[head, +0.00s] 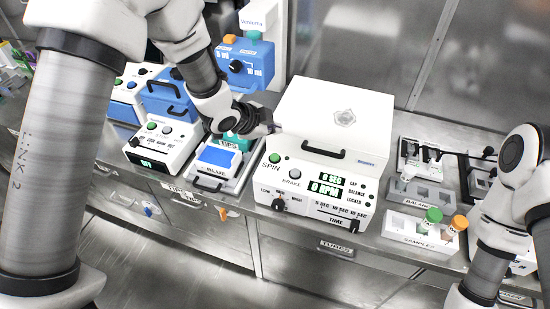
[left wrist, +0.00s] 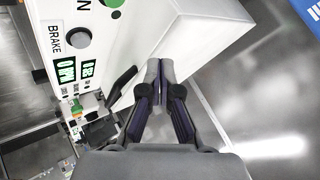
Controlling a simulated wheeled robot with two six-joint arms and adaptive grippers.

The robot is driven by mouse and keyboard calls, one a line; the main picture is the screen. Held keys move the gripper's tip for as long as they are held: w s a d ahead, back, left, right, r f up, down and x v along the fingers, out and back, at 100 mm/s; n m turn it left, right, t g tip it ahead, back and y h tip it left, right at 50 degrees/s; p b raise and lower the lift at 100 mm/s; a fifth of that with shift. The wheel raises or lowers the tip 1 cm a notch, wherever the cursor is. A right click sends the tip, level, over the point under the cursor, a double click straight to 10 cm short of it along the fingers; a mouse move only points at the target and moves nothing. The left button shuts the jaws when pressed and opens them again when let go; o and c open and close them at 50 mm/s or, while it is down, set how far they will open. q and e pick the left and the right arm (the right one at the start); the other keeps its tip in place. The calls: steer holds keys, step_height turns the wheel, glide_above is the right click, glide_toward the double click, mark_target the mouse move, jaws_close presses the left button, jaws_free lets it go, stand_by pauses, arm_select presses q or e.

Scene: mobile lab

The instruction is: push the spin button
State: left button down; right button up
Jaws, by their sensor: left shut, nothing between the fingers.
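The green spin button (head: 274,158) is on the upper left of the white centrifuge's front panel (head: 312,187), above the word SPIN. In the left wrist view the green button (left wrist: 113,3) is cut by the top edge. My left gripper (head: 268,123) is shut and empty, beside the upper left of the centrifuge and above the button in the head view. In the left wrist view its closed fingertips (left wrist: 158,70) overlap the white housing, apart from the button in the picture. Whether they touch the housing I cannot tell. My right gripper is not in view; only its arm shows.
The centrifuge lid (head: 335,118) is closed, and the displays read 0 SEC and 0 RPM. A grey brake button (head: 294,174) sits close to the spin button. A tray with a blue pad (head: 216,157) stands left; a samples rack (head: 408,228) with capped tubes stands right.

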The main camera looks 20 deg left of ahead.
mark_target(275, 158)
arm_select(q)
step_height(275, 158, down, 7)
steer(key=b, duration=0.5)
steer(key=shift+f, duration=0.1)
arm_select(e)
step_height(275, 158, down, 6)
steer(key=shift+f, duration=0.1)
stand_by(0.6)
arm_select(q)
steer(key=shift+f+b, duration=0.4)
steer(key=shift+b, duration=0.05)
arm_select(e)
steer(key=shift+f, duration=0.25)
